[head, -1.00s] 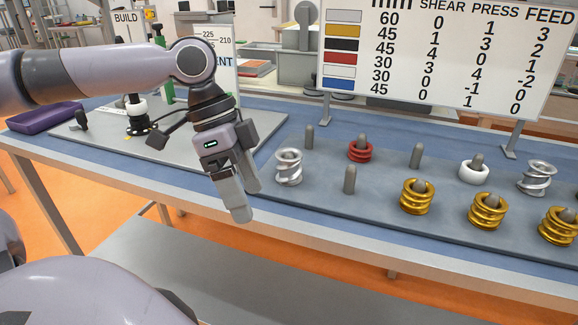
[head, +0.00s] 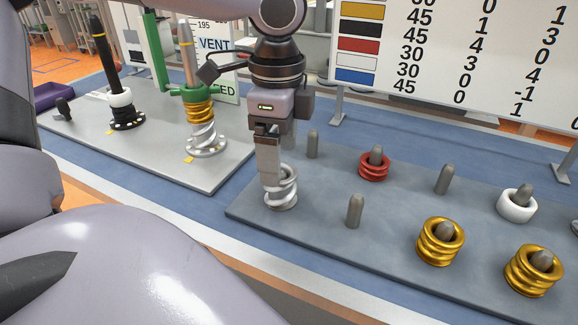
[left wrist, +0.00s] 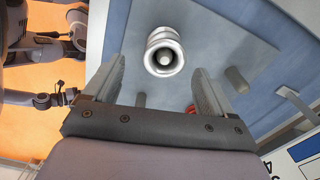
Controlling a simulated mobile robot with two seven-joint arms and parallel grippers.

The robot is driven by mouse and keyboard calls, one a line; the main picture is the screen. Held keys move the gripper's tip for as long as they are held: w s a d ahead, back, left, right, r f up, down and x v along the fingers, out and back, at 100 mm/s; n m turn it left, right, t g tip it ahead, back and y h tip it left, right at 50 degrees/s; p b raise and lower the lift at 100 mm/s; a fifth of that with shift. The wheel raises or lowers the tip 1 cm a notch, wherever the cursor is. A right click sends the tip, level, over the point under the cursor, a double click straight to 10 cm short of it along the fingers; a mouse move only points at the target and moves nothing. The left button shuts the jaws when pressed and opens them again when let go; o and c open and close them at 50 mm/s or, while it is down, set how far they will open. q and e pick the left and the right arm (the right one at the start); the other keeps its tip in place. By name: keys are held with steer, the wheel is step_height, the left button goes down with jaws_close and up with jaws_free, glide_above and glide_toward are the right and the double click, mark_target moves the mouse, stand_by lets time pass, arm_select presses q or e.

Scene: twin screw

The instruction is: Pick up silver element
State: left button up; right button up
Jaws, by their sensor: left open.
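The silver element (head: 281,190) is a shiny coil standing upright on the near-left corner of the grey pegboard, partly hidden by my left gripper. In the left wrist view the silver element (left wrist: 152,63) shows from above, with a peg tip in its hole. My left gripper (head: 270,178) points down over it, its fingers beside its upper part in the head view. In the left wrist view the open fingers (left wrist: 160,70) lie to either side of the element, nothing held. What looks like my right gripper (left wrist: 62,98) is small at the left there, its jaws unclear.
The pegboard (head: 320,235) also bears bare pegs (head: 355,211), a red ring (head: 374,168), a white ring (head: 516,205) and gold elements (head: 440,242). On the left, another plate (head: 150,160) holds a black shaft and a shaft with stacked elements. A chart board stands behind.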

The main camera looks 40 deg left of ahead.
arm_select(q)
steer(key=f, duration=0.2)
steer(key=f+b, duration=0.1)
steer(key=f, duration=0.2)
steer(key=shift+w+a+f, duration=0.2)
steer(key=shift+f, duration=0.15)
steer(key=shift+f+b, duration=0.3)
steer(key=shift+f, duration=0.25)
steer(key=shift+r, duration=0.1)
steer(key=c, duration=1.3)
